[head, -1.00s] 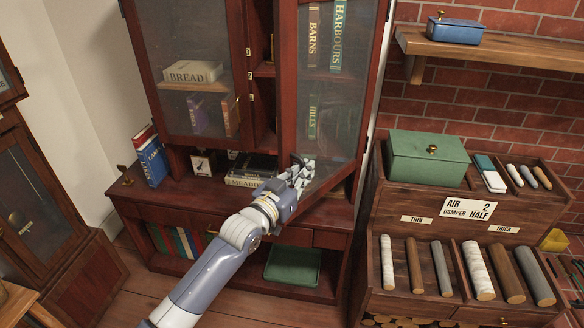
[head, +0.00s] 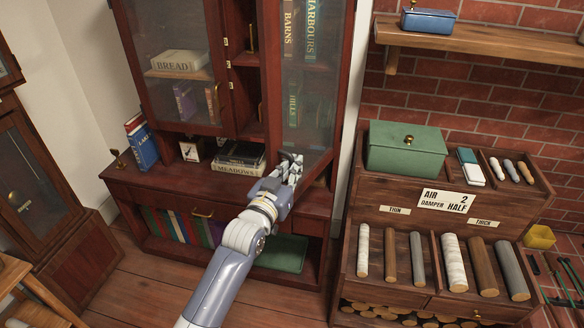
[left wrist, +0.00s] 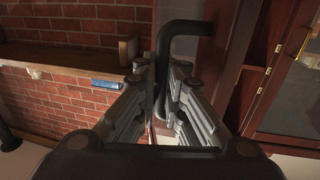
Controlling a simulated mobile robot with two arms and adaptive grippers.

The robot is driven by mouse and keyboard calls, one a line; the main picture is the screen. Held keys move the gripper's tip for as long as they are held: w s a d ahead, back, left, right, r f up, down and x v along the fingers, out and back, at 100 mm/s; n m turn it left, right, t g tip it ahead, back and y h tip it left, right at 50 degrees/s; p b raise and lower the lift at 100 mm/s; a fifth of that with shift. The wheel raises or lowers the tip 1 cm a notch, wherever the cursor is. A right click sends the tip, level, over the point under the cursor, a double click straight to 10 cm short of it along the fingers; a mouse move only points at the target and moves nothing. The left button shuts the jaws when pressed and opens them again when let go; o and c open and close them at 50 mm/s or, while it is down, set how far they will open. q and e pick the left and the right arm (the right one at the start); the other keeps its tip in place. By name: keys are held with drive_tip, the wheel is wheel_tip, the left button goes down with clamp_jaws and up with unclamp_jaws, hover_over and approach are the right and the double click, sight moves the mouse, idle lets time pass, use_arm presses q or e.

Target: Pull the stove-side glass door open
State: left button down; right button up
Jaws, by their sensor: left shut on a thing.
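The stove-side glass door (head: 308,115) is the right door of the dark red cabinet, with a wooden frame and books dimly visible behind its pane. It stands slightly ajar, its left edge swung out. My left gripper (head: 289,170) is at the door's lower part, in front of the pane. In the left wrist view, my left gripper (left wrist: 160,95) is shut on a dark bent bar handle (left wrist: 186,28), whose bar passes between the fingers. The gripper hides the handle in the head view. My right gripper is not in view.
The left glass door (head: 182,60) is shut. Books (head: 240,157) lie on the ledge below the open middle shelves. A wooden rack (head: 392,305) with rods and a green box (head: 405,150) stands close on the right. A wall shelf (head: 480,45) is above it.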

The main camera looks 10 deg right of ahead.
use_arm(q)
drive_tip(key=c, duration=2)
unclamp_jaws()
drive_tip(key=shift+a+f, duration=0.15)
drive_tip(key=shift+f, duration=0.15)
drive_tip(key=shift+s+r, duration=0.1)
drive_tip(key=shift+r, duration=0.15)
drive_tip(key=v, duration=1.2)
drive_tip(key=shift+a, duration=0.1)
